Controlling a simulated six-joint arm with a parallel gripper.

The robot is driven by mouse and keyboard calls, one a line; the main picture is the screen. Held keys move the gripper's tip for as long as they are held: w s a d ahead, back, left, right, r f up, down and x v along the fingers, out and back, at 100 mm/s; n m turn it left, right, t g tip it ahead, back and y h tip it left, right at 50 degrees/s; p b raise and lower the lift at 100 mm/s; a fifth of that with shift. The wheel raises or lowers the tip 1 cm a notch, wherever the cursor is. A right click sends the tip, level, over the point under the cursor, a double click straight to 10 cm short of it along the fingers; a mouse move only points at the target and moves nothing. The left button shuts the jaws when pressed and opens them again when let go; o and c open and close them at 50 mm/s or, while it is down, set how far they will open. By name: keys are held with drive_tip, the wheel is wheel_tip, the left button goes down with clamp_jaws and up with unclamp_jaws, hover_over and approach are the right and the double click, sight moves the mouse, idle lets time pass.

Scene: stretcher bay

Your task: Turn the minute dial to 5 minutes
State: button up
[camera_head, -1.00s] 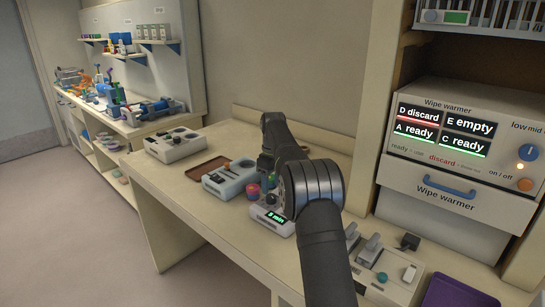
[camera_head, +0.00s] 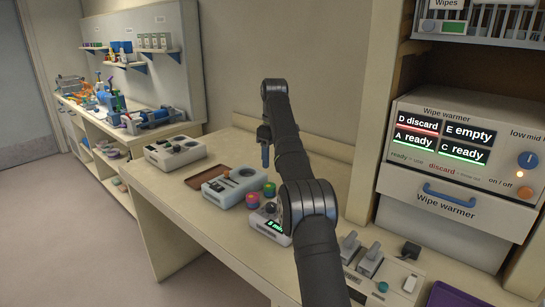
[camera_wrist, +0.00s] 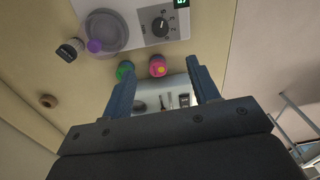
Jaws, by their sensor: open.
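The white timer box (camera_head: 257,221) stands on the bench, partly behind my arm in the head view. Its lit green display (camera_head: 273,226) reads a number and "min"; the digit is too small to read surely. The black minute dial (camera_wrist: 160,27) shows on the box's face at the top of the wrist view, with marks around it. My gripper (camera_head: 265,155) is open and empty, raised above the bench beyond the box. In the wrist view, my gripper (camera_wrist: 160,67) has its two fingers spread below the dial, apart from it.
A pink-and-yellow lidded pot (camera_wrist: 157,66) and a green pot (camera_wrist: 124,70) stand between box and fingers in the wrist view. A pale blue-grey tray unit (camera_head: 232,187), a brown tray (camera_head: 205,178) and a wipe warmer (camera_head: 455,150) stand around.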

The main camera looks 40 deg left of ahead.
drive_tip(key=shift+w, duration=0.1)
idle(0.3)
drive_tip(key=m+y, duration=0.3)
drive_tip(key=y, duration=0.2)
approach(271, 204)
drive_tip(key=shift+t, duration=0.4)
drive_tip(key=x, duration=0.8)
drive_tip(key=shift+s+f, duration=0.3)
drive_tip(key=shift+s, duration=0.05)
